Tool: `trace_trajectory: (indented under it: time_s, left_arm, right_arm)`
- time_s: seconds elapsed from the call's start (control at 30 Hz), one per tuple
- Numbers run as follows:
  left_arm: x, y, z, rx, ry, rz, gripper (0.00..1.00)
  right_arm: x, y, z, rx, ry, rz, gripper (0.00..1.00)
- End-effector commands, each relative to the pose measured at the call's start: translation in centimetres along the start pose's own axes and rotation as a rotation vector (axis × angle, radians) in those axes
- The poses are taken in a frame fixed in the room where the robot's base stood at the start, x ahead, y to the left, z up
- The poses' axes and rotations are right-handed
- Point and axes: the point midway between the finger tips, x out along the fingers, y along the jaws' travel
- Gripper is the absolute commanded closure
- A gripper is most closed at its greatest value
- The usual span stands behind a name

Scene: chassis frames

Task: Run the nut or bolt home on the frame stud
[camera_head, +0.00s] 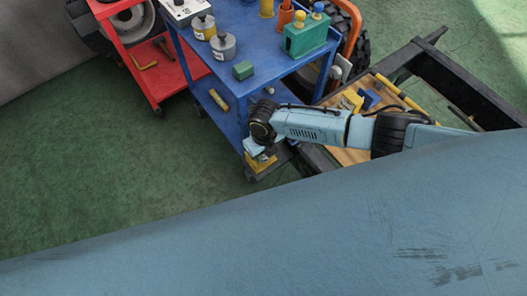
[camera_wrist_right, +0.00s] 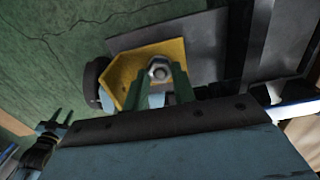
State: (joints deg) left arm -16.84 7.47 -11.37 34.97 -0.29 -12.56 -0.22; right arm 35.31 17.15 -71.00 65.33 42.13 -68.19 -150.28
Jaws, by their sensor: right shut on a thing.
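In the right wrist view, a grey metal nut or bolt head (camera_wrist_right: 159,70) sits against a yellow bracket (camera_wrist_right: 122,76). My right gripper (camera_wrist_right: 160,76) has its two green fingers on either side of this piece and is shut on it. I cannot make out the stud or how far down the piece sits. In the head view the right gripper (camera_head: 255,150) points down just above the yellow bracket (camera_head: 262,164), hiding the piece. My left gripper (camera_wrist_right: 62,116) shows small at the lower left of the wrist view, with its two fingers apart and nothing visible between them.
A blue cart (camera_head: 268,45) with a green block (camera_head: 243,70), grey cans and a green holder (camera_head: 305,38) stands behind the right gripper. A red cart (camera_head: 150,75) is further left. A dark frame with a wooden board (camera_head: 345,157) lies right. Green floor (camera_head: 90,160) at left is clear.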

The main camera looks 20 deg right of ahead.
Motion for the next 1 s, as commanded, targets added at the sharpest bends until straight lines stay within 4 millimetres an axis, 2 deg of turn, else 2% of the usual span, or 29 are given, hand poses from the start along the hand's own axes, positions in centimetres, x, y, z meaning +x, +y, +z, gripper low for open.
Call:
trace_trajectory:
  time_s: [0.33, 0.47, 0.77, 0.87, 1.0]
  left_arm:
    - [-1.6, -0.1, -0.1, 0.0, 0.0, 0.001, 0.64]
    - [-1.7, 0.1, -0.2, -0.001, 0.001, 0.003, 0.64]
    - [-1.7, 0.7, -0.3, -0.004, 0.002, 0.01, 0.64]
    - [-2.2, 0.7, -0.4, -0.004, 0.002, 0.01, 0.64]
    - [-2.9, 0.7, -0.4, -0.004, 0.002, 0.01, 0.64]
  right_arm:
    - [-0.2, 0.6, 0.0, 0.436, -0.003, 0.007, 1.0]
    - [-0.1, 0.6, 0.1, 0.5, -0.004, 0.006, 1.0]
    - [0.0, 0.8, 0.1, 0.515, -0.004, 0.009, 1.0]
    - [-0.1, 0.9, 0.0, 0.609, -0.002, 0.009, 1.0]
    - [-0.2, 0.9, 0.1, 0.822, -0.003, 0.008, 1.0]
